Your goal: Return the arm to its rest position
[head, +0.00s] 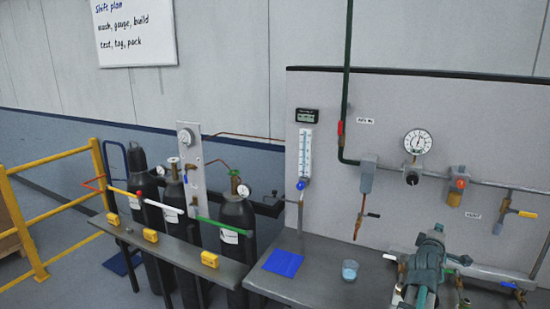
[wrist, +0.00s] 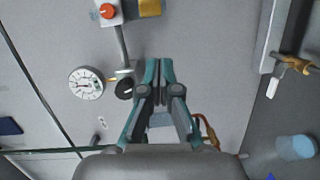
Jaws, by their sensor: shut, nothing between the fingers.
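My gripper (wrist: 159,70) shows in the wrist view, its teal and grey fingers together with nothing between them. It points toward the grey panel, near a round gauge (wrist: 86,83) and a black knob (wrist: 124,88), and appears clear of them. In the head view, a teal and grey jointed shape (head: 430,256) at the lower right looks like the end of my arm, over the bench. Its fingertips cannot be made out there.
The grey bench (head: 325,284) holds a blue cloth (head: 283,263) and a clear bluish cup (head: 349,270). The panel carries pipes, a gauge (head: 418,142) and valves. Black cylinders (head: 238,215) stand left of the bench, beside a yellow railing (head: 50,157).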

